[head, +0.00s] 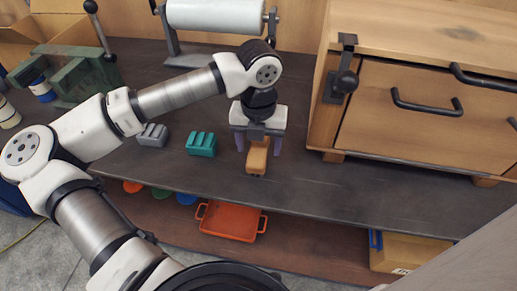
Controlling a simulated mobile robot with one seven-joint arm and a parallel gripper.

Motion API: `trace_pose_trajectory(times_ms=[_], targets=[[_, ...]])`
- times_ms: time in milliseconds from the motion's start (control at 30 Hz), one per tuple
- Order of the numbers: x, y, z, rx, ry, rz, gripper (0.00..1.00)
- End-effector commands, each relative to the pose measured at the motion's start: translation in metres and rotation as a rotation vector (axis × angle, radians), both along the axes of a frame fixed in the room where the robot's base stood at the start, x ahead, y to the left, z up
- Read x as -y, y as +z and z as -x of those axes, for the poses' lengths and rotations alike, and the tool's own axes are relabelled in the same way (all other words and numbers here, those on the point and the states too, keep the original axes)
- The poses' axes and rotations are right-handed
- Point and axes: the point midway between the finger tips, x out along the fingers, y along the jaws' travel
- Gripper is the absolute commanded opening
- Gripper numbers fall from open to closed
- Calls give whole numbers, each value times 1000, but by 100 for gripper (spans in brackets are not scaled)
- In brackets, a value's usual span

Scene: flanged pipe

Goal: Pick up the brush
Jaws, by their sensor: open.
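The brush appears to be the small orange-brown wooden piece (256,165) on the dark bench top, near its front edge. My gripper (259,147) points down over it, with one purple finger on each side of the piece. The fingers are apart and the jaws are open. The gripper body hides the far part of the piece. I cannot tell whether the fingers touch it.
A teal block (201,144) and a grey block (153,135) lie to the left. A wooden drawer cabinet (430,120) stands close on the right. A paper roll (215,16) is behind. An orange tray (231,221) sits on the lower shelf.

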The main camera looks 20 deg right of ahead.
Motion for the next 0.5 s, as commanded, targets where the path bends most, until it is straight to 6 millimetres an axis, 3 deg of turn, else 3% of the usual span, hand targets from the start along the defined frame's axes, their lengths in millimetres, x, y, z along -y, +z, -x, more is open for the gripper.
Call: trace_pose_trajectory(times_ms=[133,367,500], targets=[[0,-14,0,0,1,0,65],[0,-17,0,1,1,0,65],[0,-17,0,1,1,0,50]])
